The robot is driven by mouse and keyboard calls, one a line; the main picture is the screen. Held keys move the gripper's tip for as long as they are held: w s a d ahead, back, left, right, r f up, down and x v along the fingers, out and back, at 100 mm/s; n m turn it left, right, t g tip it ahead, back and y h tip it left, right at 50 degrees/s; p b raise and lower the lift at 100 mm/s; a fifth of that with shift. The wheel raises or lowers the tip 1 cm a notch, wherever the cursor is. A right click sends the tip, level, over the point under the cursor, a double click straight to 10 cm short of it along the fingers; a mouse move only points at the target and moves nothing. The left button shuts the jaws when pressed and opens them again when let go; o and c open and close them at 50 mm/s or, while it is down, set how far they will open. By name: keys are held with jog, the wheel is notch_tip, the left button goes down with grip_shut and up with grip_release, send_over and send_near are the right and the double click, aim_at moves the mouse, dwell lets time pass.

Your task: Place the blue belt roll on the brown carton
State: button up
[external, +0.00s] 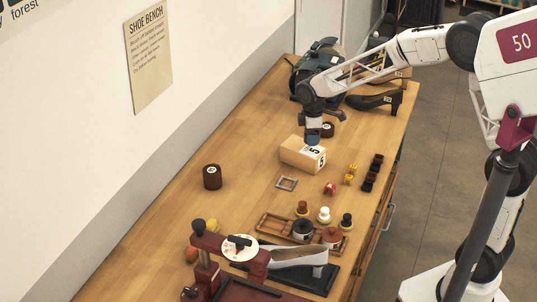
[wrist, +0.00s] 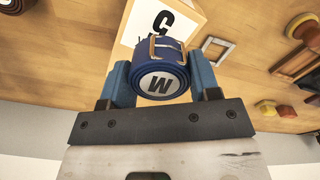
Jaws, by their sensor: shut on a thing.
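My gripper (external: 313,137) is shut on the blue belt roll (wrist: 161,70). The carton (wrist: 186,20) also shows just beyond the roll in the wrist view. In the external view the fingers mostly hide the roll. I cannot tell whether the roll touches the carton's top.
A brown roll (external: 212,177) stands to the left. A small grey frame (external: 286,183) lies in front of the carton. Small coloured pieces and a wooden tray (external: 272,225) are nearer.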

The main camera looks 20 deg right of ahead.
aim_at(303, 147)
jog(key=shift+w+a+f, duration=0.1)
jog(key=shift+w+a, duration=0.25)
jog(key=shift+w, duration=0.4)
jog(key=shift+w+a+f, duration=0.1)
jog(key=shift+w+a, duration=0.2)
jog(key=shift+w, duration=0.4)
jog(key=shift+f, duration=1.7)
jog(key=shift+f, duration=0.15)
jog(key=o, duration=1)
jog(key=shift+c, duration=0.2)
notch_tip(303, 147, up, 12)
